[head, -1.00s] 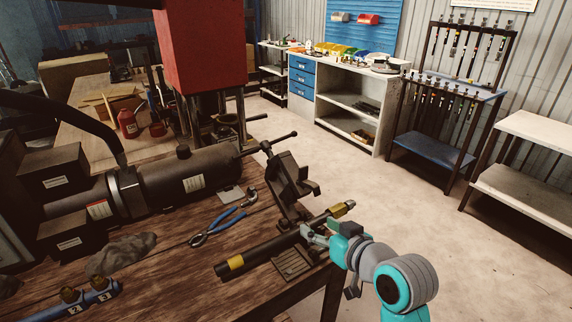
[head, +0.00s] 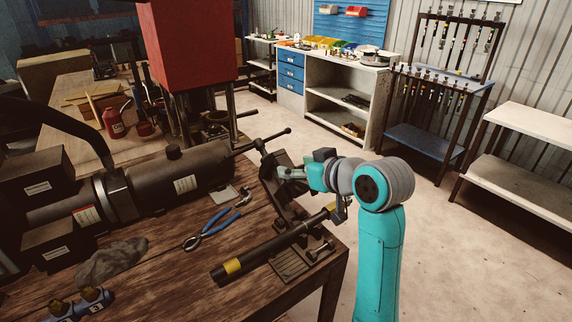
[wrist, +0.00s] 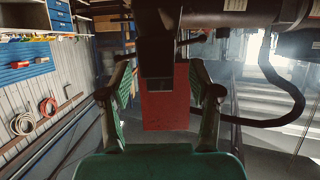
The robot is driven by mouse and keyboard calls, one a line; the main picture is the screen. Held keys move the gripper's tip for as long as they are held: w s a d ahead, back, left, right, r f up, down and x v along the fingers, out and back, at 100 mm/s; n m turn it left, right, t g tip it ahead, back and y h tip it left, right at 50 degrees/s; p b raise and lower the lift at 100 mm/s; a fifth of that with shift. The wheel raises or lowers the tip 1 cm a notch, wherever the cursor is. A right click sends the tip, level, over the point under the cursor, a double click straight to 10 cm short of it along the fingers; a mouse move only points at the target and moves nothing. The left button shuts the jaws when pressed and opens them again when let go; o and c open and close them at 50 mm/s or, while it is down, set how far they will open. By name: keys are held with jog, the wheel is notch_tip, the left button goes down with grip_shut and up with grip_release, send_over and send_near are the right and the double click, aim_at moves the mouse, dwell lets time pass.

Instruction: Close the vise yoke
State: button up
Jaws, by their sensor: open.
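The dark vise (head: 272,190) stands at the right part of the wooden bench, with its screw and T-handle (head: 268,141) on top. My gripper (head: 283,173) is at the upper part of the vise, and it covers part of the yoke. In the wrist view my gripper (wrist: 165,83) has its two fingers spread. A dark block (wrist: 156,57), seemingly part of the yoke, shows between them. I cannot tell whether the fingers touch it. How far the yoke is swung is hard to see behind my gripper.
A dark pipe with yellow bands (head: 262,256) lies at the front of the vise. Blue-handled pliers (head: 212,226) and a grey rag (head: 110,262) lie on the bench. A large dark cylinder (head: 180,176) is behind them. The floor to the right is clear.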

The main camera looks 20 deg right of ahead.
aim_at(287, 165)
jog(key=shift+x, duration=2.55)
grip_shut()
